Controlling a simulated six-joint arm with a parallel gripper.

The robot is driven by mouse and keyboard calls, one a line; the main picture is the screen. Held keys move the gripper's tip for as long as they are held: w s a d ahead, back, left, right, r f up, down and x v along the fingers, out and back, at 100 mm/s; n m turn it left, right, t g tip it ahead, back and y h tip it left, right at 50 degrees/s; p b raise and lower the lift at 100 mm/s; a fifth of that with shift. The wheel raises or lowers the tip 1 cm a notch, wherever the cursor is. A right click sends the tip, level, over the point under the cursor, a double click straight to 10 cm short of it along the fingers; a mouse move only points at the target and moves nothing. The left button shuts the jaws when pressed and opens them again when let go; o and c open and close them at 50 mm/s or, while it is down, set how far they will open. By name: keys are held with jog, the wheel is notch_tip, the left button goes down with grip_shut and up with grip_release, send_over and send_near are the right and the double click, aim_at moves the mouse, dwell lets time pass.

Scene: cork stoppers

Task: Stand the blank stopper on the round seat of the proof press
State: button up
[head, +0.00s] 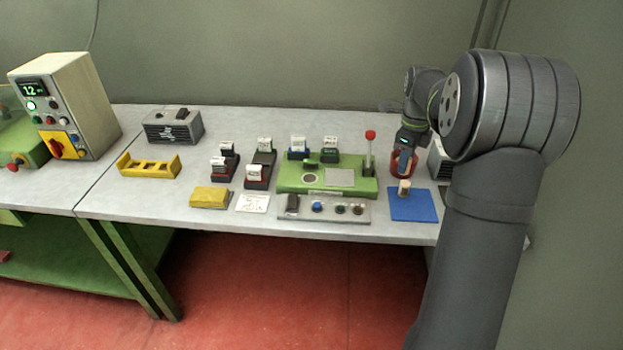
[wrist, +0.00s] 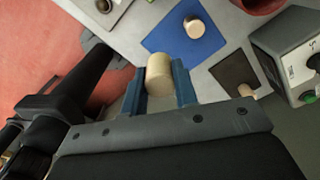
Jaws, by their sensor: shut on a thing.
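My gripper (wrist: 158,84) is shut on a pale cork stopper (wrist: 159,67), which sits between its two blue fingers. In the head view my gripper (head: 403,165) hangs at the right end of the table, in front of a red bowl. A second stopper (wrist: 195,27) is on the blue mat (wrist: 165,42). A third stopper (wrist: 245,90) is at the edge of a dark square. The green proof press (head: 350,189) stands left of my gripper; its round seat (head: 310,178) looks empty. I cannot tell from the pictures which stopper is blank.
The press has a red-knobbed lever (head: 370,136). A grey panel with buttons (head: 335,210) lies before it. The red bowl (head: 414,171) and a grey box (wrist: 290,50) stand near my gripper. Stamp blocks (head: 256,176) and a yellow rack (head: 150,168) are farther left.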

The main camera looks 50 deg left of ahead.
jog(key=s+a+r, duration=0.1)
jog(key=s+a, duration=0.7)
jog(key=a, duration=0.5)
jog(key=shift+n, duration=0.3)
jog(key=s+a+f, duration=0.1)
jog(key=a+f, duration=0.1)
jog(key=a, duration=0.1)
jog(key=s+a+f, duration=0.2)
jog(key=a, duration=0.1)
jog(key=s+a+f, duration=0.2)
jog(key=a, duration=0.1)
jog(key=shift+f, duration=0.1)
jog(key=shift+s+a+f, duration=0.15)
jog(key=shift+a+f, duration=0.1)
jog(key=shift+f, duration=1.9)
jog(key=shift+f, duration=0.1)
jog(key=o, duration=0.9)
notch_tip(320, 180, up, 12)
jog(key=shift+r, duration=0.1)
